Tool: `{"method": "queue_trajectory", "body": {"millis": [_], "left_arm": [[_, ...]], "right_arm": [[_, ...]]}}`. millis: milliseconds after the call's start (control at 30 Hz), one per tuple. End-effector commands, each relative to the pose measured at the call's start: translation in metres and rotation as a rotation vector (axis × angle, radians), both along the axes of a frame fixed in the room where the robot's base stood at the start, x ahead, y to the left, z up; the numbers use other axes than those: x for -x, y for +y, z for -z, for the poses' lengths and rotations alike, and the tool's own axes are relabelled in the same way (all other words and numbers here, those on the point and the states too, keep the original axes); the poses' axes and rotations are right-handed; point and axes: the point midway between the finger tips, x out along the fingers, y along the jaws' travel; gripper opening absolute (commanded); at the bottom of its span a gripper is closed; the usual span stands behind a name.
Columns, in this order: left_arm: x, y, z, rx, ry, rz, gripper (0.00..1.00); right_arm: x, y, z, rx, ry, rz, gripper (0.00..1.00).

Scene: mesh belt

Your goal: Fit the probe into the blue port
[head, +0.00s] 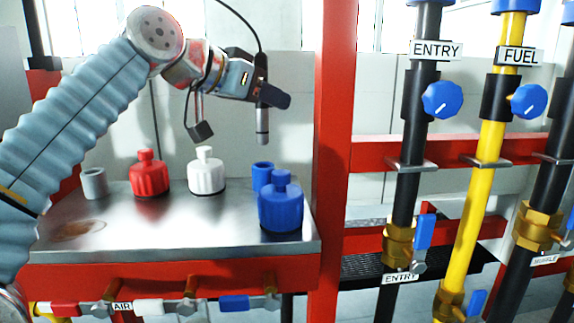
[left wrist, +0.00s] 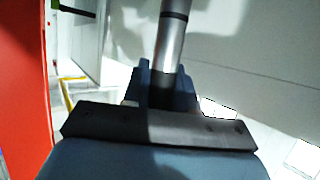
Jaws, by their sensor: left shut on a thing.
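My left gripper (head: 268,98) is shut on the probe (head: 262,128), a slim grey metal rod with a dark upper part. The probe hangs about upright above the right part of the metal table and touches nothing below. In the left wrist view the probe (left wrist: 170,45) stands out from between the fingers (left wrist: 163,88). The blue port (head: 263,168), a short blue cylinder with a round opening on top, stands below the probe's tip. A blue bottle (head: 281,208) in front hides its lower part. My right gripper is not in view.
A white bottle (head: 206,175), a red bottle (head: 149,178) and a grey open cylinder (head: 94,184) stand on the metal table (head: 170,235). A red post (head: 331,150) rises close right of the probe. Pipes with blue valves stand beyond it. The table's front middle is clear.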

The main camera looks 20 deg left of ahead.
Motion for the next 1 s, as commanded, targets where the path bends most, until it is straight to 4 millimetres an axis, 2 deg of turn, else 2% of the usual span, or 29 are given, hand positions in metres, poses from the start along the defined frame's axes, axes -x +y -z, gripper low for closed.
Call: {"method": "queue_trajectory", "body": {"millis": [33, 433, 867, 900, 1000], "left_arm": [[0.001, 0.0, 0.015, 0.001, 0.002, 0.001, 0.0], [0.0, -0.001, 0.07, 0.001, 0.001, 0.001, 0.0], [0.0, -0.001, 0.078, 0.0, 0.001, 0.0, 0.0], [0.0, -0.001, 0.077, 0.0, 0.001, 0.0, 0.33], [0.0, -0.001, 0.076, 0.0, 0.001, 0.0, 0.48]], "right_arm": [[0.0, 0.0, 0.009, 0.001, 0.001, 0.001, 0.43], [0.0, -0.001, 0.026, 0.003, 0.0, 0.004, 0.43], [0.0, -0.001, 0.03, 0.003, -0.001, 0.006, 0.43], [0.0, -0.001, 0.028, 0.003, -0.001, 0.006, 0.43], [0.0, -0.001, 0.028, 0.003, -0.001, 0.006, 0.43]]}}
